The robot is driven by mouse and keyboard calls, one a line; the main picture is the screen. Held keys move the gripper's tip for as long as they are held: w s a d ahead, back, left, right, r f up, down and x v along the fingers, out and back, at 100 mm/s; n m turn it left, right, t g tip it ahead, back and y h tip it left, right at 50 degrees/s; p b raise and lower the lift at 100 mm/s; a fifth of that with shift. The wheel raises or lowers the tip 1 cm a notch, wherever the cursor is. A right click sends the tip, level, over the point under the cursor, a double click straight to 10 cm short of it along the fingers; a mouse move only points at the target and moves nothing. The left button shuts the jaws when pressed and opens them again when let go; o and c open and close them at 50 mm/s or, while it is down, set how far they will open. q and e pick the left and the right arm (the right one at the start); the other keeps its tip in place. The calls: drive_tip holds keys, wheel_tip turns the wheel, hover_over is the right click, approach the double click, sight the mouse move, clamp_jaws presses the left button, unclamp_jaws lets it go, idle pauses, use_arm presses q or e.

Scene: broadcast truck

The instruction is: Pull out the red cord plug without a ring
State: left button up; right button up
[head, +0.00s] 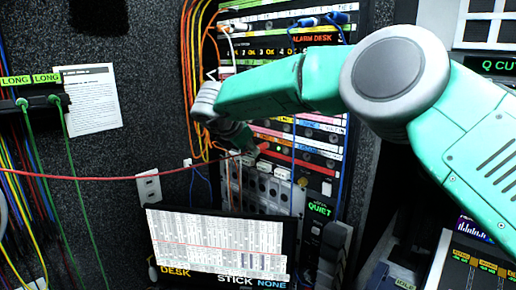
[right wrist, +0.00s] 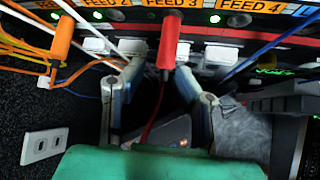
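A red plug (right wrist: 168,42) sits in the panel under the FEED 3 label in the right wrist view, its red cord hanging below. I see no ring on the part that shows. The plug also shows in the head view (head: 265,147), and a red cord (head: 100,178) runs from there to the left edge. My right gripper (right wrist: 160,72) is open, with one finger on each side of the plug and cord; gaps show on both sides. In the head view the right gripper (head: 236,133) is at the panel, partly hidden by its arm. My left gripper is out of view.
An orange plug (right wrist: 62,38) stands left of the red one, with white and blue cords crossing nearby. A printed sheet on a desk screen (head: 215,243) stands below the panel. Yellow and orange cables (head: 190,90) hang left of the rack.

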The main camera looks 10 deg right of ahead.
drive_tip(key=shift+d, duration=0.25)
clamp_jaws()
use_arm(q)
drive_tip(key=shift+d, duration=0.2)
use_arm(e)
drive_tip(key=shift+d, duration=0.1)
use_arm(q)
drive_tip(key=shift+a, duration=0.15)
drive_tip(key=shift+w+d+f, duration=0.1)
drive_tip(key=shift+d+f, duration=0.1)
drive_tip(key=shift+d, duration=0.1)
use_arm(e)
drive_tip(key=shift+s+a, duration=0.25)
drive_tip(key=shift+a, duration=0.2)
use_arm(q)
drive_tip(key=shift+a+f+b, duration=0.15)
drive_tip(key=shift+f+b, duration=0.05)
drive_tip(key=shift+b, duration=0.3)
use_arm(e)
drive_tip(key=shift+s+a, duration=0.35)
drive_tip(key=shift+a, duration=0.3)
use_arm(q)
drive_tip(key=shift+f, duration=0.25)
use_arm(e)
drive_tip(key=shift+s+a, duration=0.3)
drive_tip(key=shift+a, duration=0.1)
